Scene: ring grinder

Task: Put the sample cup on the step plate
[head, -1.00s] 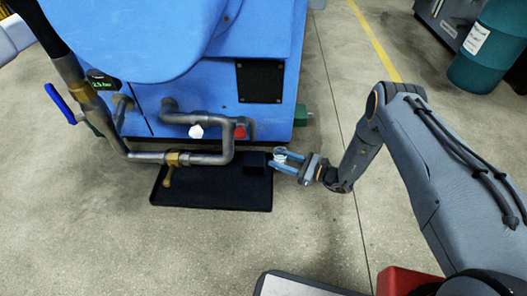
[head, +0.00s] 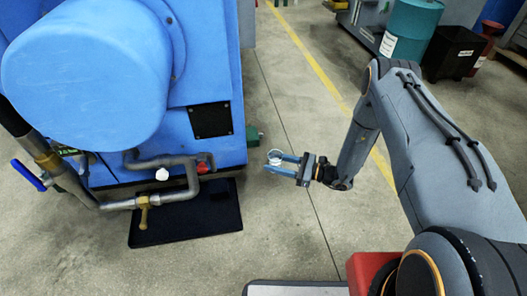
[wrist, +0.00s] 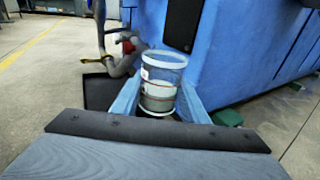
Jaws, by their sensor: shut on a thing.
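The sample cup (wrist: 160,82) is a small clear cup with a white rim, a label and pale contents. My gripper (head: 279,163) is shut on it, with the blue fingers on either side, and the cup (head: 274,156) stands upright between the fingertips. In the head view the gripper is held out over the floor, to the right of the blue machine and apart from it.
A black tray (head: 190,222) lies on the floor below the pipes. A green drum (head: 410,28) and a black bin (head: 455,52) stand at the back right. Open concrete floor lies between.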

